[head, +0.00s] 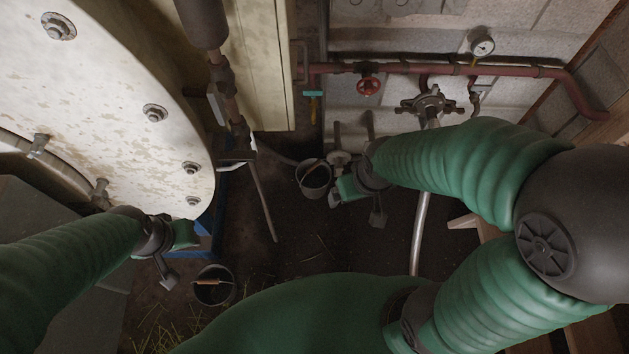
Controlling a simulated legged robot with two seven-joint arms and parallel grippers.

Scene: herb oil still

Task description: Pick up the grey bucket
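A grey bucket (314,183) stands on the dark floor near the middle of the head view, with a brown grip across its mouth. A second, darker bucket (215,296) with a wooden grip stands lower left, by some straw. My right gripper (357,209) is just right of the grey bucket, with its fingers apart and nothing seen between them. Contact with the bucket cannot be told. My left gripper (170,262) points down, above and left of the darker bucket. Its fingers overlap in this view, so their opening is unclear.
A large pale tank (110,90) fills the upper left. A red pipe (420,68) with a red valve wheel (368,86) and a gauge (483,46) runs along the block wall. A pale hose (420,225) comes down right of my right gripper. Floor between the buckets is mostly clear.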

